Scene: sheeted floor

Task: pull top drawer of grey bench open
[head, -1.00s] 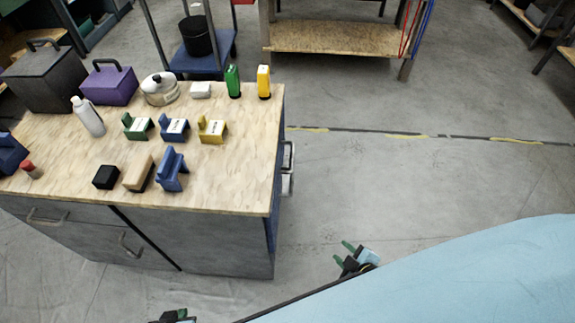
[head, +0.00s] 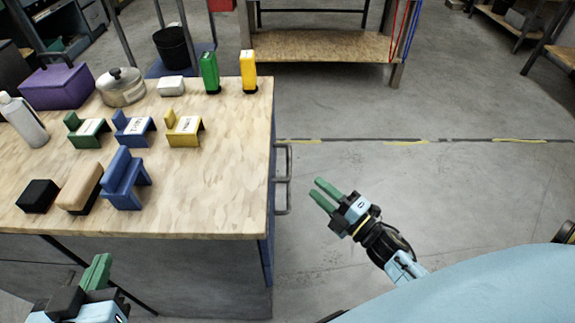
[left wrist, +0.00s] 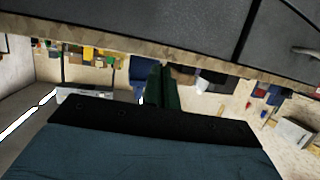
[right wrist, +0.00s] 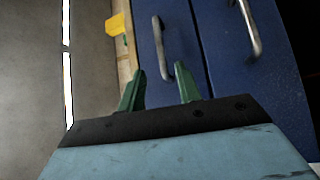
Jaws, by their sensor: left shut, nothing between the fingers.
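The grey bench (head: 215,270) has a wooden top and dark blue drawer fronts on its right side. The top drawer (right wrist: 178,70), nearest the wooden edge in the right wrist view, is closed and has a metal bar handle (right wrist: 162,45); the handle also shows in the head view (head: 289,163). My right gripper (head: 318,193) is open and empty, to the right of the handles and apart from them. Its fingers (right wrist: 160,90) point toward the drawer fronts. My left gripper (head: 98,272) is shut and empty by the bench's front edge; it also shows in the left wrist view (left wrist: 163,85).
A lower drawer handle (right wrist: 250,28) lies beside the top one. The floor (head: 430,190) to the right is clear.

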